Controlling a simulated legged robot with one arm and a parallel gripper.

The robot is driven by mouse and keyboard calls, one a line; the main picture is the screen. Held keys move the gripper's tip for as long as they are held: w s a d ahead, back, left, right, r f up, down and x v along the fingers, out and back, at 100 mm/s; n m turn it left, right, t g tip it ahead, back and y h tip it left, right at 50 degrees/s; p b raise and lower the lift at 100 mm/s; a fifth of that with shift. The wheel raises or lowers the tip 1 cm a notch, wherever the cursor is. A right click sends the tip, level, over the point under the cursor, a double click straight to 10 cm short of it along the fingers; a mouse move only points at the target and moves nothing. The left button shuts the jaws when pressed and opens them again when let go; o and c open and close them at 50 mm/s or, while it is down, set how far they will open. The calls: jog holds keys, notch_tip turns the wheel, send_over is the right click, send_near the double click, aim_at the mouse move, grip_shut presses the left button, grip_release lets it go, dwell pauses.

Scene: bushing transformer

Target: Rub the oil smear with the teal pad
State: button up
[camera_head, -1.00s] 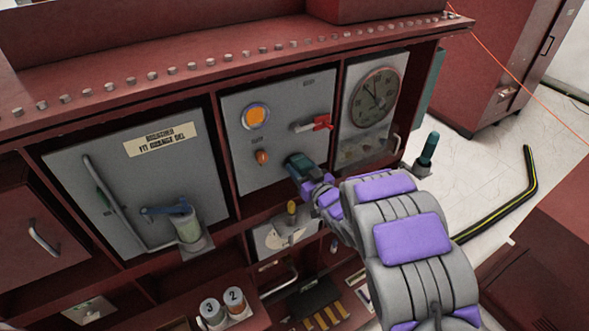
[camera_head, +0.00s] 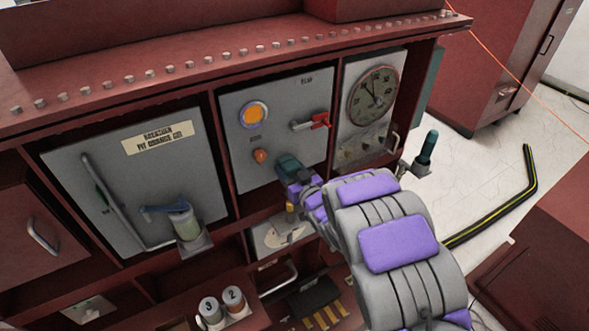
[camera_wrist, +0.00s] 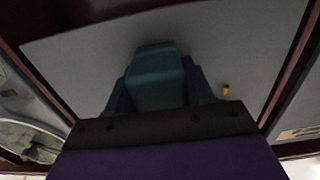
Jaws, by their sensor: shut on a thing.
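My gripper (camera_head: 291,177) is shut on the teal pad (camera_head: 287,164), in front of the lower part of the grey middle panel (camera_head: 290,98). In the wrist view the teal pad (camera_wrist: 158,78) sticks out between the dark fingers with the grey panel behind it. I cannot tell whether the pad touches the panel. I cannot make out the oil smear for certain; part of the panel is hidden behind the pad and gripper.
The middle panel carries an amber lamp (camera_head: 254,114), an orange knob (camera_head: 260,155) and a red-handled lever (camera_head: 319,121). A round gauge (camera_head: 374,94) is to its right. A green-handled tool (camera_head: 427,150) stands at the right, and numbered cans (camera_head: 222,304) sit below.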

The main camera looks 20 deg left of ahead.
jog(key=shift+r, duration=0.5)
jog(key=w+d+p, duration=0.1)
jog(key=w+d, duration=0.1)
jog(key=w, duration=0.1)
jog(key=shift+d+f, duration=0.1)
jog(key=shift+d, duration=0.1)
jog(key=shift+s, duration=0.1)
jog(key=shift+s+a, duration=1.3)
jog(key=shift+s, duration=0.2)
jog(key=shift+d, duration=0.1)
jog(key=shift+v, duration=2.9)
